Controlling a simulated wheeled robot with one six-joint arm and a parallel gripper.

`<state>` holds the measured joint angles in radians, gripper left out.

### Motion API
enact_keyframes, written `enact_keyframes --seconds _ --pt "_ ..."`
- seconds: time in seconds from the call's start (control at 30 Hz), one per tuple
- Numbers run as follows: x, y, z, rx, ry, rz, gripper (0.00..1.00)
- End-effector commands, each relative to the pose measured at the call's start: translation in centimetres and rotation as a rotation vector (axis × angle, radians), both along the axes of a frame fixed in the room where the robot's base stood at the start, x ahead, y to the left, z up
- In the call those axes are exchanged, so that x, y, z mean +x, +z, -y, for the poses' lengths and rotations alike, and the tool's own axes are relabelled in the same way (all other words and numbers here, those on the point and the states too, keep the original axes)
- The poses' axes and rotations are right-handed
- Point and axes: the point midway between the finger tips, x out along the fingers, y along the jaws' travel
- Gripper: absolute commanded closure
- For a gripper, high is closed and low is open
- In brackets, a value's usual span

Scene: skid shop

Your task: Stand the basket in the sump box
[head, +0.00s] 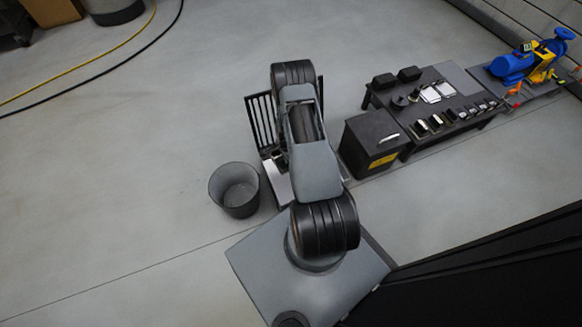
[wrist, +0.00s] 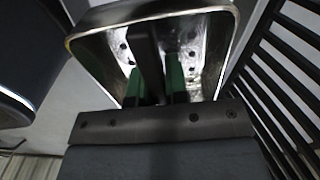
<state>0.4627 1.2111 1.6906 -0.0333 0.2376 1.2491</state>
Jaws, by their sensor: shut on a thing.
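In the wrist view, a shiny metal basket (wrist: 207,48) with round holes in its walls and a pale rim fills the upper middle. My gripper (wrist: 153,72) has its green-padded fingers inside the rim, shut on a dark upright bar in the middle of the basket. The basket's underside is hidden, so I cannot tell what it rests on. In the head view my arm hides the fingers and most of what they hold. A dark box (head: 370,148) with a yellow label stands right of my arm; I cannot tell for sure whether it is the sump box.
A black barred rack (head: 262,122) stands close behind my arm; its bars (wrist: 285,85) run along the right in the wrist view. A grey bucket (head: 235,188) stands left. A dark bench (head: 462,124) with small parts and a blue pump (head: 513,66) are right.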

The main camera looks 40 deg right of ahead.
Motion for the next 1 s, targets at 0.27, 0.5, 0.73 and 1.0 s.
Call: enact_keyframes --seconds 0.27,0.5,0.73,1.0 --pt "-0.3 -3.2 1.6 -0.001 -0.133 0.001 1.0" --pt "-0.3 -4.7 1.8 -0.001 -0.148 0.0 1.0" --pt "-0.3 -7.2 1.8 -0.001 -0.146 0.0 1.0" --pt "-0.3 -10.1 1.8 -0.001 -0.145 0.0 1.0"
